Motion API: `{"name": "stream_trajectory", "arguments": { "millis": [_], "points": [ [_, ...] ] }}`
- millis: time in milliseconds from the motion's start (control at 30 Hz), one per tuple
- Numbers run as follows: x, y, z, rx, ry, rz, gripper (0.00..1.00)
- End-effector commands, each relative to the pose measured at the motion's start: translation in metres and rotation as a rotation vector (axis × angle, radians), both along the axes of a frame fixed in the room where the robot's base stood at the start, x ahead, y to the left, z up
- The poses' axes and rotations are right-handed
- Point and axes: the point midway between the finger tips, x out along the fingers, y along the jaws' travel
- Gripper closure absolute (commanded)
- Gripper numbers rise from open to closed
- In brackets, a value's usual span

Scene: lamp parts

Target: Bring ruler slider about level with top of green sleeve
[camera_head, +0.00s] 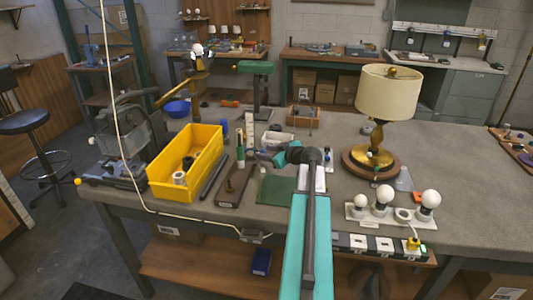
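The slider is too small to make out; the lower ruler is partly hidden near my gripper. My gripper (257,155) reaches in from the right, low beside the ruler and sleeve. Its fingers are too small and dark to show whether they are open, shut, or touching anything.
A yellow bin (188,158) stands left of the sleeve. A dark block (232,187) and a green mat (277,190) lie in front. A lamp (388,95) and several bulbs on a white strip (365,214) are at right. The grey tabletop (460,170) is clear farther right.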

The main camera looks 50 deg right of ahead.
Motion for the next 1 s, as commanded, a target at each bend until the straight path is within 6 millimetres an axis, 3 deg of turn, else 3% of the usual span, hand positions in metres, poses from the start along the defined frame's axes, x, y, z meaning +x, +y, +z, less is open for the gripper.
{"name": "stream_trajectory", "arguments": {
  "millis": [33, 200, 567, 1000],
  "points": [
    [0.0, 0.0, 0.0, 0.0, 0.0, 0.0, 0.7],
    [0.0, 0.0, 0.0, 0.0, 0.0, 0.0, 0.99],
    [0.001, 0.0, 0.004, -0.001, -0.001, 0.001, 1.0],
    [0.001, 0.0, 0.043, -0.002, -0.003, 0.001, 1.0]
  ]
}}
